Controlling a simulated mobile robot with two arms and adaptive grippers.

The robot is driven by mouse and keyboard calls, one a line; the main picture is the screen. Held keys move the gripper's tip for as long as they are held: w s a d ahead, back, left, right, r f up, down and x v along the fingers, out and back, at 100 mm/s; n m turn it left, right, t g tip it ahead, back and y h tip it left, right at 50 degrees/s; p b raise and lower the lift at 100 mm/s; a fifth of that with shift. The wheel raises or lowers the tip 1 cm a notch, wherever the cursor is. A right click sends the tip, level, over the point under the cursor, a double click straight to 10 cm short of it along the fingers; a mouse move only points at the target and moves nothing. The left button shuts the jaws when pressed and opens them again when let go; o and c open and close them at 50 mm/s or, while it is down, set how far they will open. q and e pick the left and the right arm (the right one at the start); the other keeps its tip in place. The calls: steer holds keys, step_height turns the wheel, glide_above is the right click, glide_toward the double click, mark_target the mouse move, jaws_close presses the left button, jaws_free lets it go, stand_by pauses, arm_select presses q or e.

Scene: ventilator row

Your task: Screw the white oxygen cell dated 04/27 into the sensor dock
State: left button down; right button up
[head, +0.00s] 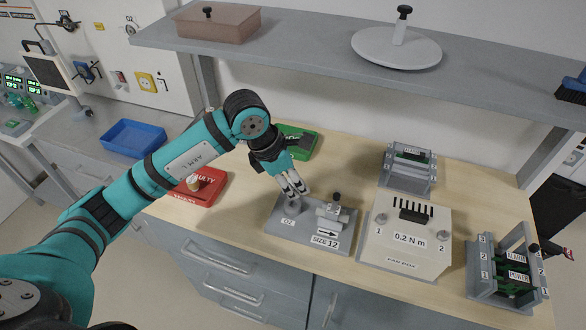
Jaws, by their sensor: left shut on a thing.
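My left gripper (294,188) points down over the left end of the grey sensor dock (278,238), right above the part marked O2. It is shut on a small, pale thing, which appears to be the oxygen cell; the fingers hide most of it and no date can be read. A short grey cylinder (292,207) stands on the dock just below the fingertips. I cannot tell whether the held thing touches it or is seated. A small whitish and tan cylinder (193,183) stands in the red tray (211,192) marked FAULTY. My right gripper is out of view.
Right of the dock's SIZE 12 fixture (334,214) stands a beige 0.2 N m box (405,240). A grey rack (502,284) holds green modules at the right; another unit (409,168) stands behind. A green tray (302,150) lies behind my gripper. A shelf (300,52) hangs above.

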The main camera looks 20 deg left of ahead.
arm_select(q)
steer(key=shift+w+a+r+n, duration=0.15)
steer(key=shift+w+r+n, duration=0.1)
steer(key=shift+n, duration=0.45)
steer(key=shift+w+a+n+t+y, duration=0.1)
steer(key=shift+a+n+t+y, duration=0.05)
steer(key=shift+n+t+y, duration=0.2)
steer(key=shift+w+f, duration=0.1)
steer(key=shift+f, duration=0.3)
step_height(320, 180, down, 2)
steer(key=shift+f+b, duration=0.1)
steer(key=shift+b, duration=0.6)
steer(key=shift+f+b, duration=0.55)
steer(key=shift+f, duration=0.45)
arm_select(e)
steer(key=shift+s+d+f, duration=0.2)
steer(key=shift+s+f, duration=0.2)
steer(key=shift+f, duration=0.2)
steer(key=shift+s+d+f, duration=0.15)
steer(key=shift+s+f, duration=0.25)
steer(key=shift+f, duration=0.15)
arm_select(q)
steer(key=shift+f+b, duration=0.1)
steer(key=shift+b, duration=0.2)
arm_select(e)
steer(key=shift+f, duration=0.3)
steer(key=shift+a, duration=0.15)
